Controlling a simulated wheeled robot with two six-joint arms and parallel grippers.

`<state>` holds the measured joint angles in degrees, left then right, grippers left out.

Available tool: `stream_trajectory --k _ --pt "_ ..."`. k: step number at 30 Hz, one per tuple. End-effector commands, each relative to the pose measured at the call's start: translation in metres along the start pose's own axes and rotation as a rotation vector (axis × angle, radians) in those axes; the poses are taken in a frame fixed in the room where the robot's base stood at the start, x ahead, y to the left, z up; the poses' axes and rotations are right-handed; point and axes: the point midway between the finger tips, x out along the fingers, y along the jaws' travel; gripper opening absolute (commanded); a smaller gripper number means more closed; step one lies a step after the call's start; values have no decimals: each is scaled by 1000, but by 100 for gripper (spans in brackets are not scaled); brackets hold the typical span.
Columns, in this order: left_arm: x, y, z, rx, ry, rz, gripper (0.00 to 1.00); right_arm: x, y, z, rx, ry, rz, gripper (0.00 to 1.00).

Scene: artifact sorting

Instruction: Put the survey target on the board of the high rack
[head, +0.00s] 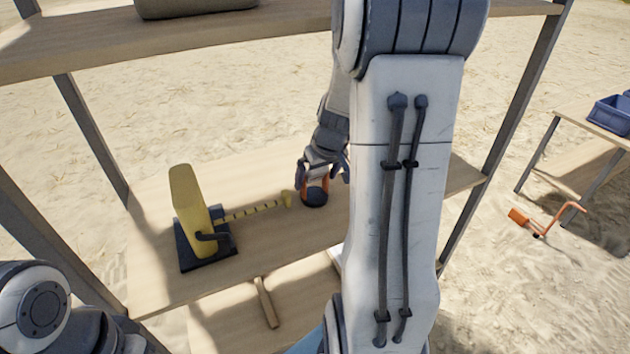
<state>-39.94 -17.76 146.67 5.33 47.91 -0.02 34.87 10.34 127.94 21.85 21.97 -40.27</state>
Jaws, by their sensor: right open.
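A small orange and black piece (315,194), which looks like the survey target, is at the middle board (270,251) of the rack, right of its centre. It seems to stand on the board. My right gripper (323,177) is open, with its fingers close around the upper part of this piece. I cannot tell whether they touch it. My right forearm covers the right part of the board. My left arm shows only at the bottom left corner, and its gripper is out of view.
A yellow upright thing on a black base (188,215) and a notched yellow rod (255,210) are left of my right gripper. An upper board (90,42) spans the top. A wooden-handled tool (265,302) lies lower. A side table with a blue crate (612,115) stands right.

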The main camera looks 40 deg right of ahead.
Motion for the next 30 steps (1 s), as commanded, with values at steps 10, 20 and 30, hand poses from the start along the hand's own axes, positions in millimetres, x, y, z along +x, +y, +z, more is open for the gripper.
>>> stream_trajectory --k 10,20,30 --pt "-1 0 0 0 0 0 68 -45 0 0 0 0 0 100" --pt "-1 0 0 0 0 0 68 -47 0 0 0 -1 0 100" --pt "-1 0 0 0 0 0 68 -47 0 0 0 -1 -1 100"
